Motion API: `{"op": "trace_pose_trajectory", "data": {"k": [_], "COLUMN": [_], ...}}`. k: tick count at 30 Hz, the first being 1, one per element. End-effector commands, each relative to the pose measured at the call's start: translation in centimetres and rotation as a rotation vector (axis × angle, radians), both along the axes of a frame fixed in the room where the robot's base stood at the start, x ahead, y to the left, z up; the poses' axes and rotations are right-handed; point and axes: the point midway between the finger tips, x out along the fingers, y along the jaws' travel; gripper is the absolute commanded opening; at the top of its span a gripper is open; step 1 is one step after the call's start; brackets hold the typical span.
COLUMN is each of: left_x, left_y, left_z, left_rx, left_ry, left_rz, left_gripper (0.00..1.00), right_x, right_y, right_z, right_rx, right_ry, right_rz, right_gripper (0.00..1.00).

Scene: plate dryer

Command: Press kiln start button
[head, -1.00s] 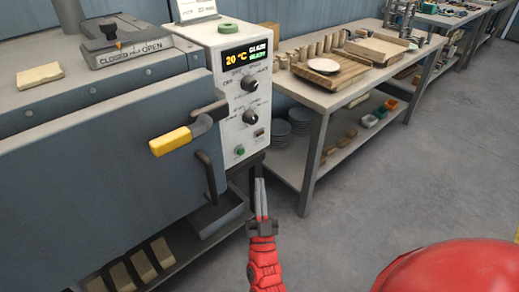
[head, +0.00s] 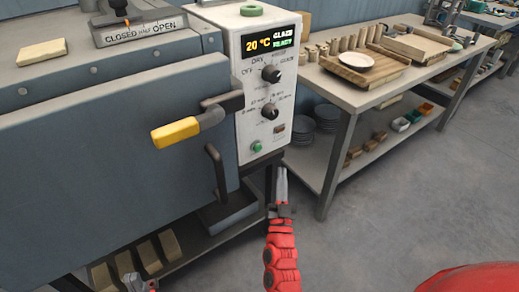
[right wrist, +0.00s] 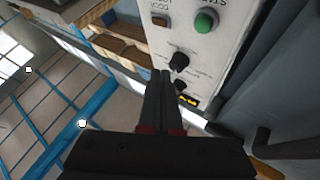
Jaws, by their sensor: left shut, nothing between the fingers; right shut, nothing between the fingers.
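The kiln's white control panel (head: 268,90) shows "20 °C", "GLAZE" and "READY". The green button (head: 257,147) is low on the panel, below two black knobs. It also shows at the top of the right wrist view (right wrist: 206,21). My right gripper (head: 281,168) is shut and empty, pointing up just below and right of the panel's lower edge, apart from the button. In the right wrist view its closed fingers (right wrist: 163,72) point toward the panel, with the button beyond and to the right. My left gripper (head: 139,284) is partly visible at the bottom edge, shut and empty.
The kiln door (head: 100,150) is shut, with a yellow-gripped handle (head: 175,132) jutting out left of the panel. A dark bar handle (head: 216,172) stands below it. A workbench (head: 345,100) with wooden boards and a plate stands right. Open floor (head: 420,190) lies in front.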

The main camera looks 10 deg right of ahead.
Motion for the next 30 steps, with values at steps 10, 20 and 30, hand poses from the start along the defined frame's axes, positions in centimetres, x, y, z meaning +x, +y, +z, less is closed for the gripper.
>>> {"op": "trace_pose_trajectory", "data": {"k": [10, 20, 30], "left_x": [0.0, 0.0, 0.0], "left_y": [0.0, 0.0, 0.0], "left_z": [-0.5, -1.0, -1.1], "left_rx": [0.0, 0.0, 0.0], "left_ry": [0.0, 0.0, 0.0], "left_rz": [0.0, 0.0, 0.0], "left_gripper": [0.0, 0.0, 0.0], "right_x": [3.4, 7.3, 7.9], "right_y": [1.2, 2.7, 2.9], "right_z": [0.0, 0.0, 0.1], "right_rx": [0.002, 0.001, 0.0], "right_ry": [-0.002, -0.001, -0.002], "right_rz": [0.002, 0.0, 0.0], "right_gripper": [0.0, 0.0, 0.0]}}
